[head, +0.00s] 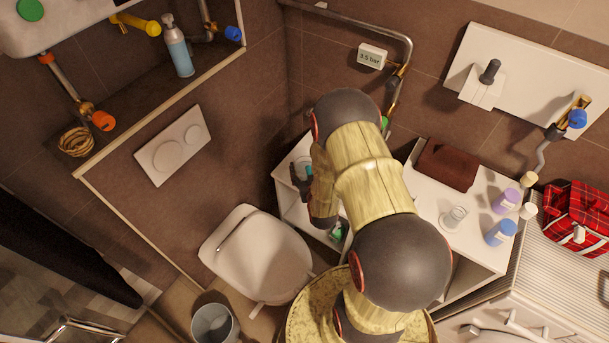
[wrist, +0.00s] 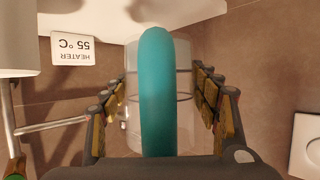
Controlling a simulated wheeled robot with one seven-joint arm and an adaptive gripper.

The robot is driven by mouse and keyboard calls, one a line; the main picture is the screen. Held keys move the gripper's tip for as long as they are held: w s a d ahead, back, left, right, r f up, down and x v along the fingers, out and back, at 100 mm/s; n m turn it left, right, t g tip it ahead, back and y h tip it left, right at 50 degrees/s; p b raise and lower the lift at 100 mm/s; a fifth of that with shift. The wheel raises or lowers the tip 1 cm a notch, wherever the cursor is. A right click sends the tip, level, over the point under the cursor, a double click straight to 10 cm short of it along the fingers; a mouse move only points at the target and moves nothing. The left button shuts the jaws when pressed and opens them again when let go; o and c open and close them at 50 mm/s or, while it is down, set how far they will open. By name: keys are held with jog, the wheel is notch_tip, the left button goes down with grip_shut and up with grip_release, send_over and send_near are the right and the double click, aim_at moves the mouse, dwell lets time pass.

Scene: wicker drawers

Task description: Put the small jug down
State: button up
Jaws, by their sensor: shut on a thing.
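In the wrist view the small jug has a clear, see-through body (wrist: 181,88) and a thick teal handle (wrist: 157,95). It sits between the two fingers of my gripper (wrist: 162,88), which is shut on it. In the head view my gripper (head: 300,182) is over the left part of the white shelf unit (head: 287,208), beside the toilet. Only a small teal bit of the jug (head: 309,171) shows there; my arm hides most of it. I cannot tell whether the jug touches the shelf top.
A clear glass (head: 454,218), brown folded towel (head: 447,164), purple-capped bottle (head: 506,202) and blue-capped bottle (head: 499,233) stand on the white top at right. The toilet (head: 257,254) is left of the shelf unit. A pipe (head: 408,60) runs along the wall behind.

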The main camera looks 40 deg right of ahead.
jog(key=w+f, duration=0.1)
jog(key=w+d+f+b, duration=0.1)
jog(key=f, duration=0.1)
jog(key=shift+w+f, duration=0.25)
jog(key=shift+w, duration=0.15)
jog(key=shift+w+d+f+b, duration=0.1)
jog(key=shift+f+b, duration=0.55)
jog(key=shift+f, duration=1)
jog(key=shift+f, duration=0.2)
jog(key=o, duration=1.5)
jog(key=shift+r, duration=0.1)
